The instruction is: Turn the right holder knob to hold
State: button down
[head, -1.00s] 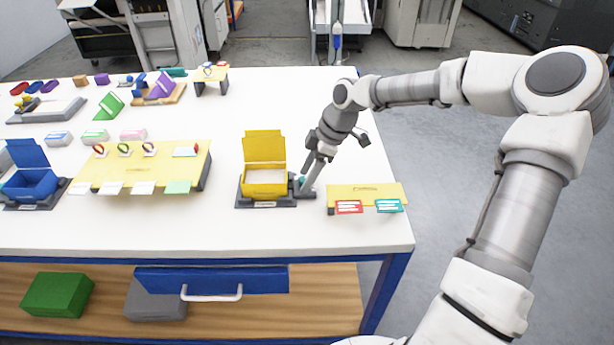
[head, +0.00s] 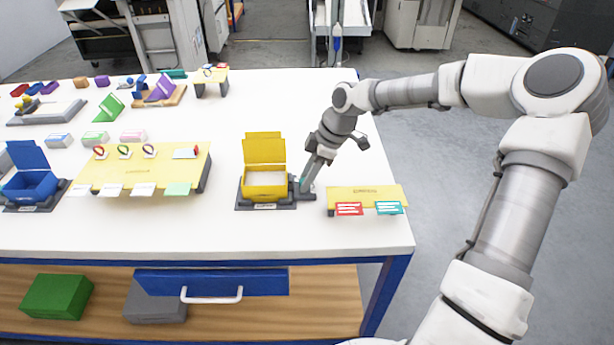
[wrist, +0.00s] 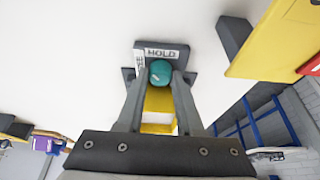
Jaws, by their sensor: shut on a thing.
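The teal holder knob (wrist: 160,72) is between my fingertips in the wrist view, with a finger against each side. Only a sliver of teal shows by my gripper (head: 305,187) in the head view. A HOLD label (wrist: 162,53) lies just beyond the knob, and a second, turned label stands to its left, partly hidden by the finger. The knob has a small light mark, but its exact setting cannot be read. The open yellow box (head: 265,178) sits in the dark holder (head: 240,202), to the left of my gripper.
A yellow stand (head: 365,193) with red and teal cards is close on the right. A blue open box (head: 30,183) and a wide yellow rack (head: 140,172) are to the left. The table behind the yellow box is clear.

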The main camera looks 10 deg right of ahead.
jog(key=shift+m, duration=0.3)
jog(key=m+t, duration=0.1)
jog(key=m, duration=0.2)
jog(key=shift+s+m+h, duration=0.1)
jog(key=shift+m+h, duration=0.3)
jog(key=shift+a+m+t+h+b, duration=0.1)
jog(key=shift+m+t+h+b, duration=0.25)
jog(key=shift+m, duration=0.75)
jog(key=shift+a+m+t+h+b, duration=0.1)
jog(key=shift+m+t+h+b, duration=0.25)
jog(key=shift+m, duration=0.75)
jog(key=c, duration=0.5)
grip_release()
jog(key=shift+s, duration=0.1)
jog(key=shift+c, duration=0.2)
jog(key=shift+r, duration=0.1)
jog(key=p+v, duration=0.6)
jog(key=v, duration=1.1)
jog(key=shift+s+d, duration=0.25)
jog(key=shift+s, duration=0.1)
